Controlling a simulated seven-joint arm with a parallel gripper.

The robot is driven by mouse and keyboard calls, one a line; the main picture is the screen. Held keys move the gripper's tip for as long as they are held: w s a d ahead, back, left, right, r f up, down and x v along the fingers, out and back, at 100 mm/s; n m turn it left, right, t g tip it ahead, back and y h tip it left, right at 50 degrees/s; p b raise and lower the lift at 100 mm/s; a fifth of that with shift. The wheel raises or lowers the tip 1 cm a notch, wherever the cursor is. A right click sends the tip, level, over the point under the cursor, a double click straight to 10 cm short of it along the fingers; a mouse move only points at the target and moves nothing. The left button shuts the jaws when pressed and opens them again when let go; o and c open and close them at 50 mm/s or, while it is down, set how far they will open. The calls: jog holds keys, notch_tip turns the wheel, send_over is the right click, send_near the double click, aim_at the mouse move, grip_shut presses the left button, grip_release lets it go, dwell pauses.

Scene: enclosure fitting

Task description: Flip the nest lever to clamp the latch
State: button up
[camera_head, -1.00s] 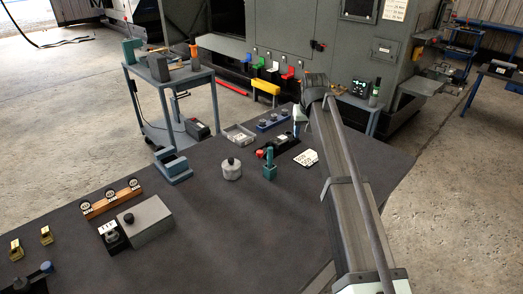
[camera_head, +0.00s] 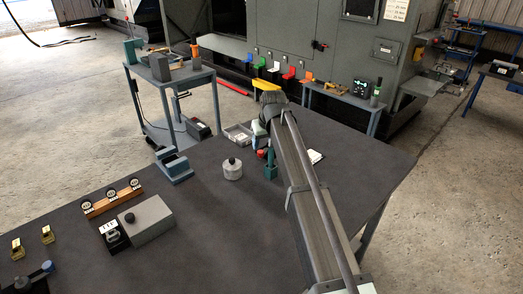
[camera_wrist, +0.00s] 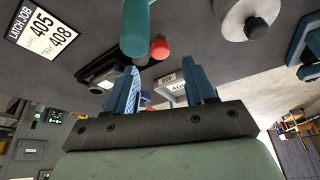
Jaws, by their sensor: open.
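The lever's red knob (camera_wrist: 159,48) shows in the wrist view just beyond my gripper (camera_wrist: 161,66), whose blue fingers are apart with nothing held between them. The black nest (camera_wrist: 97,78) lies to the left, partly hidden by the left finger; I cannot make out a latch in it. In the head view the red knob (camera_head: 262,154) shows beside my arm, which hides most of the nest and my fingers. A teal upright handle (camera_wrist: 136,30) stands close to the knob, and its block also shows in the head view (camera_head: 270,172).
A white job card (camera_wrist: 41,30) lies past the nest. A grey labelled tray (camera_wrist: 172,90) shows between the fingers. A grey round jar (camera_head: 232,169) stands left of the teal handle. A grey box (camera_head: 148,220) and a gauge rack (camera_head: 112,199) are farther left.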

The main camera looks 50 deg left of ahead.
aim_at(261, 152)
jog(key=shift+x, duration=2.75)
jog(key=shift+c, duration=0.2)
grip_shut()
jog(key=shift+a, duration=0.1)
